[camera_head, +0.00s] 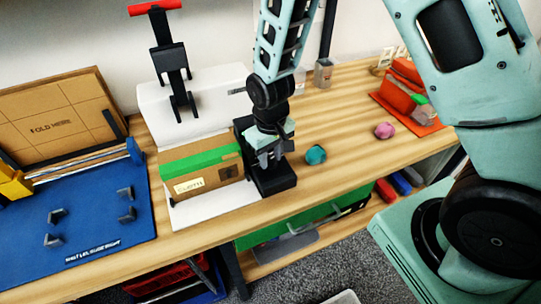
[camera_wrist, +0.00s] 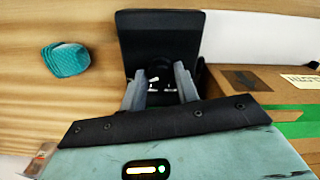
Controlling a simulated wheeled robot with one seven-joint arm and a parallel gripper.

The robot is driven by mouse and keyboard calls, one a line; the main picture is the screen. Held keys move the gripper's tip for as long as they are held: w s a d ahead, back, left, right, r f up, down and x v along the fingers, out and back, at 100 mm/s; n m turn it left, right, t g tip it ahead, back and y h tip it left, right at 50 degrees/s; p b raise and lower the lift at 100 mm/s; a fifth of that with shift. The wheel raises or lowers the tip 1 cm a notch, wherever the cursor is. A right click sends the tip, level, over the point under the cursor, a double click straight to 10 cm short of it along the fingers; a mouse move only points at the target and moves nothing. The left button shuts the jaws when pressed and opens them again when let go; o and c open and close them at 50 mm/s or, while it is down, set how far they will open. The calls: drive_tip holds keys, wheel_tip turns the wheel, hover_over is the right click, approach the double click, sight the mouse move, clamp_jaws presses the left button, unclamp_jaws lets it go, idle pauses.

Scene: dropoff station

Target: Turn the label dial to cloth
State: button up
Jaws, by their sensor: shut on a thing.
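The label device is a black block (camera_head: 274,182) on the bench, against the right end of a cardboard box. My gripper (camera_head: 264,153) is over this block, pointing down. In the wrist view, my gripper's two grey fingers (camera_wrist: 159,88) reach onto the block (camera_wrist: 160,30) and are closed around a small dark dial (camera_wrist: 157,74) with white marks. The dial is mostly hidden by the fingers, and I cannot read where it points. The cardboard box (camera_head: 222,173) has a green strip along its top and a pale label (camera_head: 189,186) that appears to read CLOTH.
A red bin (camera_head: 405,95) stands further right. A blue mat (camera_head: 95,215) with small grey brackets is at left. A white stand with a black, red-handled lever (camera_head: 166,60) rises behind the box.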

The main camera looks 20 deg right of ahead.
sight(271, 159)
drive_tip(key=shift+m, duration=0.5)
drive_tip(key=o, duration=1)
drive_tip(key=shift+c, duration=0.2)
wheel_tip(271, 159, up, 18)
drive_tip(key=b, duration=0.1)
drive_tip(key=shift+f+b, duration=0.25)
drive_tip(key=shift+b, duration=0.15)
drive_tip(key=s+a+n, duration=0.3)
drive_tip(key=s, duration=0.7)
drive_tip(key=s+a+n, duration=0.3)
drive_tip(key=s, duration=0.7)
drive_tip(key=shift+s+y, duration=0.3)
drive_tip(key=shift+s, duration=0.05)
